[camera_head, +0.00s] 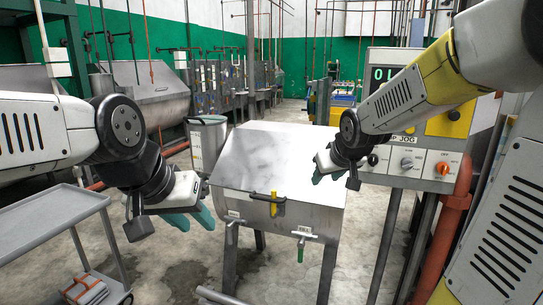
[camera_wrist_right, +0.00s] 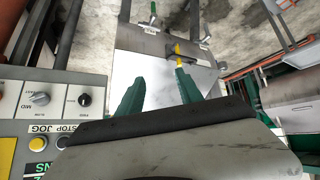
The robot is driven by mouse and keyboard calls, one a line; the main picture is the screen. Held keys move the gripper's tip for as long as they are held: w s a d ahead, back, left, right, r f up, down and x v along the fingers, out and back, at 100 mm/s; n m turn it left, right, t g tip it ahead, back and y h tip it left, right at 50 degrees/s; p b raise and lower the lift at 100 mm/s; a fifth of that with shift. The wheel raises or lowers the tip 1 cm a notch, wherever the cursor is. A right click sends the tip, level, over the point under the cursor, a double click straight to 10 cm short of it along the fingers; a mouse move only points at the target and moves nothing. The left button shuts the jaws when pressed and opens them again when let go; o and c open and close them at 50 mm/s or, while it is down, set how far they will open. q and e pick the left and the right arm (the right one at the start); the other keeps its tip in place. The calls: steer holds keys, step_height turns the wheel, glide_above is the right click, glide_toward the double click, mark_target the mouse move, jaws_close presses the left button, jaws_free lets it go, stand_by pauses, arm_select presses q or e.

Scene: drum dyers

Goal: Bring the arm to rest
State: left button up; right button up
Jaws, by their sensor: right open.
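My right gripper (camera_head: 322,178) hangs over the right part of the steel drum's lid (camera_head: 270,155), empty. In the right wrist view its two green fingers (camera_wrist_right: 162,85) stand apart, with the lid beyond them. My left gripper (camera_head: 193,220) is left of the drum at the height of its front, pointing down, with its teal fingertips apart and nothing between them. The lid is shut. A black handle with a yellow latch (camera_head: 273,203) is on its front edge, and a green-handled valve (camera_head: 301,249) is below.
A control panel (camera_head: 410,162) with knobs and buttons stands close by the right arm. A grey cart (camera_head: 45,215) with folded cloths (camera_head: 86,289) is at left. Orange pipes (camera_head: 452,205) run at right.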

steer(key=s+r+m+g+y, duration=0.1)
steer(key=s+m+g, duration=0.1)
steer(key=s, duration=2)
steer(key=shift+s+a+r+m, duration=0.3)
steer(key=shift+r, duration=0.05)
